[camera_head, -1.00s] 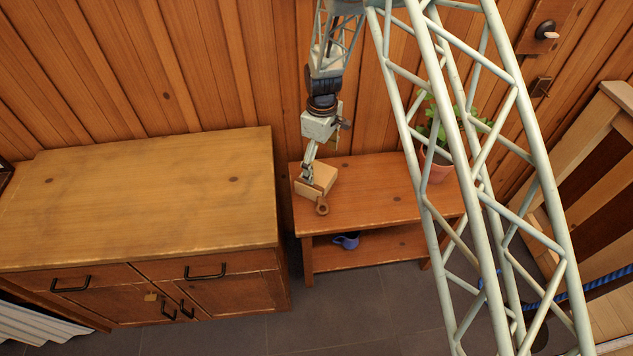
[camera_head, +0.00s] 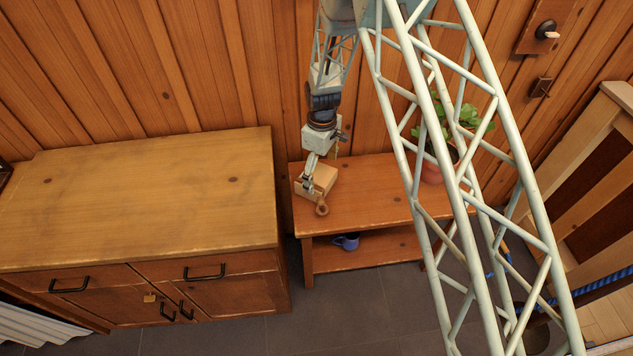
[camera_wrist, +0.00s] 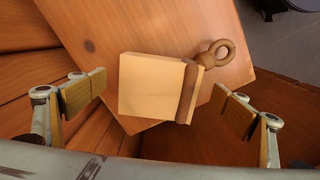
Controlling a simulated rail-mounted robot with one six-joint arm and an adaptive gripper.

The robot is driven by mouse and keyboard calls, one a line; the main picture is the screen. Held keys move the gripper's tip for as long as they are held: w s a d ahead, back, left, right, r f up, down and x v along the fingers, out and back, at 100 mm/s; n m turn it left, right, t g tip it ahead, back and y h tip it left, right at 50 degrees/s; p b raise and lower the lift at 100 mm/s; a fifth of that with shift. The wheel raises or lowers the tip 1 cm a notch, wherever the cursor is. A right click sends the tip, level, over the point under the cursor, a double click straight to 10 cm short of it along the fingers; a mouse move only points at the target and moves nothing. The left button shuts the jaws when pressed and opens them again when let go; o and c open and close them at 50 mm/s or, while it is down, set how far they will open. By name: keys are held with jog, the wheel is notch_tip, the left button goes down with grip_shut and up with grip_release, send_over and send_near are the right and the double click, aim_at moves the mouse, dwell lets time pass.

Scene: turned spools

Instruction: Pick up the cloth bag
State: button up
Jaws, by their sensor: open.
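A pale tan, box-shaped thing (camera_head: 320,179) with a brown band and a brown ring lies at the left end of the small wooden table. It may be the cloth bag; I cannot tell its material. In the wrist view it (camera_wrist: 152,85) sits between my spread fingers, with its band and ring at the right. My gripper (camera_wrist: 166,100) is open, with wood-coloured pads on either side of the thing and gaps to both. In the head view my gripper (camera_head: 306,185) is at the thing's left side and hides part of it.
The small table (camera_head: 375,190) has a blue mug (camera_head: 346,241) on its lower shelf and a potted plant (camera_head: 432,170) at its right, partly hidden by my lattice link. A taller wooden cabinet (camera_head: 140,200) stands to the left. A plank wall (camera_head: 230,70) rises close behind.

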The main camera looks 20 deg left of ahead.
jog(key=shift+w+f+b, duration=0.1)
jog(key=shift+f+b, duration=0.35)
jog(key=shift+f, duration=2)
jog(key=c, duration=1)
jog(key=shift+c, duration=0.3)
jog(key=shift+r, duration=0.15)
jog(key=shift+r+p, duration=0.35)
jog(key=shift+r, duration=1.25)
jog(key=s+d, duration=0.3)
jog(key=s, duration=0.1)
jog(key=s+d+r+p, duration=0.1)
jog(key=s+d, duration=0.2)
jog(key=s, duration=0.2)
jog(key=s+d, duration=0.3)
jog(key=s, duration=0.1)
jog(key=shift+s+r, duration=0.15)
jog(key=shift+r, duration=0.1)
